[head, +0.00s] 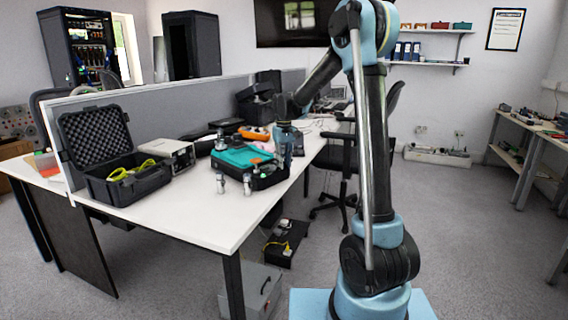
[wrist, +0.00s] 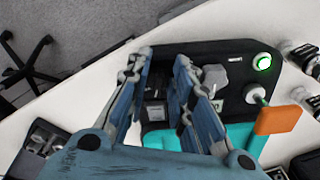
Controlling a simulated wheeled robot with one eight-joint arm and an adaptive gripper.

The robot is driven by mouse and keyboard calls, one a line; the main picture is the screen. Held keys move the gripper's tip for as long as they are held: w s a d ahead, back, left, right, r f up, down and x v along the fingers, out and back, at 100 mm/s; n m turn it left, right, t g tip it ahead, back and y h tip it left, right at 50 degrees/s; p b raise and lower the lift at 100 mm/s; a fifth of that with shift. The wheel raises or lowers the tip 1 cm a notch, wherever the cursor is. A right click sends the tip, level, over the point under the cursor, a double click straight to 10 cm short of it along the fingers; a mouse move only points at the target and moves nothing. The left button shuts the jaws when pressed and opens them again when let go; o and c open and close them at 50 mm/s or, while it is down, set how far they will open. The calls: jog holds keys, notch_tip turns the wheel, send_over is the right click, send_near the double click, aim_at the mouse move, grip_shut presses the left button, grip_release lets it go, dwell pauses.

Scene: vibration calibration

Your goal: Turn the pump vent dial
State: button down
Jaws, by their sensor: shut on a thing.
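The pump is a unit with a black top panel (wrist: 236,92) and a teal body (wrist: 165,140). In the head view its teal case (head: 243,157) sits near the table's right edge. My gripper (wrist: 161,62) reaches down over the panel, its two blue fingers on either side of a dark, blocky part (wrist: 156,88), and is shut on it. This part seems to be the vent dial; the fingers partly hide it and its pointer cannot be seen. In the head view my gripper (head: 285,150) is at the case's right side and its fingertips are hard to make out.
A grey knob (wrist: 214,76) stands close beside the right finger. A green-lit button (wrist: 263,62) and an orange tag (wrist: 278,120) are further right. On the table are an open black case (head: 118,185), a grey box instrument (head: 170,152) and small metal cylinders (head: 247,184).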

jog(key=m, duration=0.5)
jog(key=shift+a, duration=0.3)
jog(key=shift+m, duration=0.3)
jog(key=c, duration=1.6)
grip_release()
jog(key=shift+r, duration=0.1)
jog(key=shift+r, duration=3.85)
